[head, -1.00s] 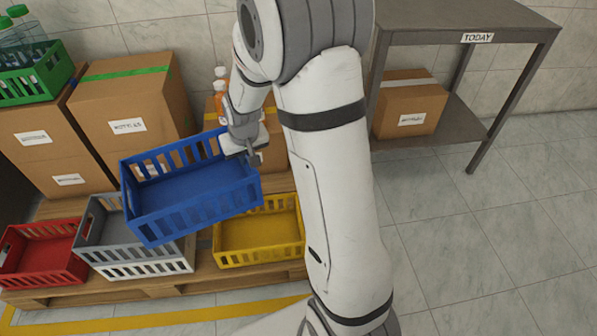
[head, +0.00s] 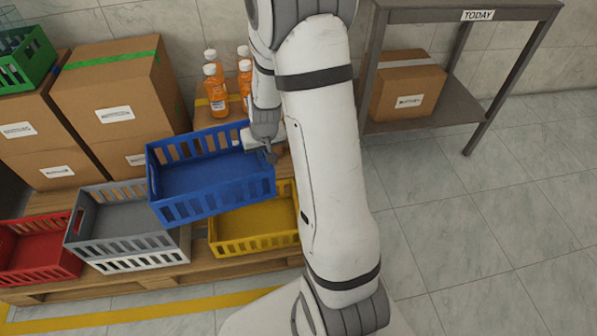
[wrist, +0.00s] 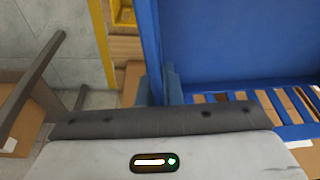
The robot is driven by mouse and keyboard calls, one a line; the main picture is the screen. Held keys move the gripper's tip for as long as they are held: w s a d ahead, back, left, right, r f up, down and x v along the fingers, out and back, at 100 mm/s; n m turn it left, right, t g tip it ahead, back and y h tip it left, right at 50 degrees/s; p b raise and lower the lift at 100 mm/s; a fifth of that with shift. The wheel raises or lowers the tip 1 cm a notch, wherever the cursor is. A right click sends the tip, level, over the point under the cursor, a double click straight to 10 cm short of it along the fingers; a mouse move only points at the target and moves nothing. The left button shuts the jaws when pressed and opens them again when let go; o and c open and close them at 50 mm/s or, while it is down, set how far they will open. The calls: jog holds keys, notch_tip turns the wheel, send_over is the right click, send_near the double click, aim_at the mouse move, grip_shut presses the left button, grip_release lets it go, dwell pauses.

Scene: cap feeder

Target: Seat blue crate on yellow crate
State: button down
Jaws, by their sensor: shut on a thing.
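The blue crate (head: 205,182) is empty and hangs in the air, slightly tilted, in the head view. My gripper (head: 270,153) is shut on its right end wall. In the wrist view the jaws (wrist: 157,88) pinch the wall of the blue crate (wrist: 235,40), with its slotted side at the right. The yellow crate (head: 255,246) is empty and stands on the pallet below and to the right of the blue crate. The blue crate hides part of its back and left side. A strip of the yellow crate (wrist: 124,14) also shows in the wrist view.
A grey crate (head: 135,262) and a red crate (head: 40,272) stand on the wooden pallet (head: 190,276), left of the yellow one. Cardboard boxes (head: 118,100) and orange bottles (head: 214,88) stand behind. A grey table (head: 455,105) is at the right; the floor between is clear.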

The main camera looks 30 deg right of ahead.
jog(key=s+d+f+m+b, duration=0.1)
jog(key=s+d+f+b, duration=0.1)
jog(key=d+f+b, duration=0.2)
jog(key=s+d+f+m+h+b, duration=0.1)
jog(key=s+d+f+b, duration=0.2)
jog(key=f, duration=0.7)
jog(key=shift+d+f+b, duration=0.25)
jog(key=shift+d+b, duration=0.25)
jog(key=shift+s+r, duration=0.1)
jog(key=shift+f+b, duration=1)
jog(key=shift+f, duration=0.05)
dwell(1.4)
jog(key=c, duration=1.5)
grip_release()
jog(key=shift+s, duration=0.1)
